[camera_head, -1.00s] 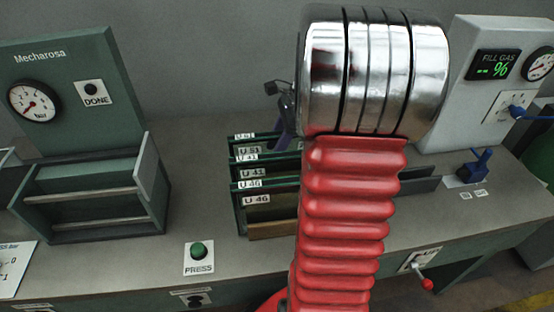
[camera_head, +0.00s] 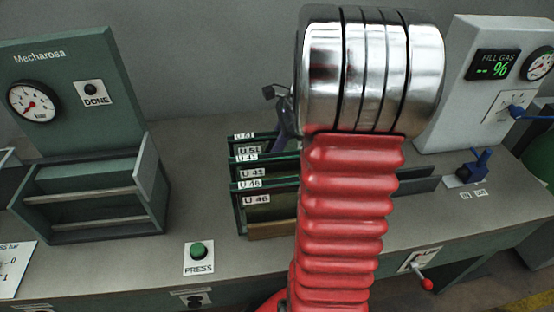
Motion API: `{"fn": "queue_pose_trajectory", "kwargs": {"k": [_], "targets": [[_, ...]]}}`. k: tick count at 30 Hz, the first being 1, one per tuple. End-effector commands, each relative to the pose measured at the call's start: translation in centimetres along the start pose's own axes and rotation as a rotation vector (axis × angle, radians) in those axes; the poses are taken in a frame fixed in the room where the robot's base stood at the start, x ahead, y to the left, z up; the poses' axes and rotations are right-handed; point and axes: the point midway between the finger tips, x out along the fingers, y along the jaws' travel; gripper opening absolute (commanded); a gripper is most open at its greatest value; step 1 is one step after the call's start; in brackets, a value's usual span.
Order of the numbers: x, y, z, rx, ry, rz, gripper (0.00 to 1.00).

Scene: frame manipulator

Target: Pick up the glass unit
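A dark green slotted rack (camera_head: 236,208) stands on the bench in the middle, partly hidden behind my red arm. Its slots carry labels such as U 51, U 41 and U 46. I cannot clearly make out a glass unit; the panes or frames in the rack are hard to tell apart. My gripper (camera_head: 284,116) shows only as a dark part poking out left of my arm's silver joint, above the back of the rack. Its fingertips are mostly hidden, so I cannot see whether it holds anything.
A green PRESS button (camera_head: 198,249) is at the front. A grey fill-gas panel (camera_head: 466,100) and a blue clamp-like part (camera_head: 474,168) are right. Bench between box and rack is clear.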

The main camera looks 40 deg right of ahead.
Motion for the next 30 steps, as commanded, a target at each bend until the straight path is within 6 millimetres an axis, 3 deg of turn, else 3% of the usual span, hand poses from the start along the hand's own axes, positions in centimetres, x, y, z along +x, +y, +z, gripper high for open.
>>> {"fn": "queue_pose_trajectory", "kwargs": {"k": [7,30], "targets": [[0.0,-0.03,0.01,0.0,0.0,-0.001,0.0],[-0.01,-0.06,0.04,-0.001,0.0,-0.002,0.0]]}}
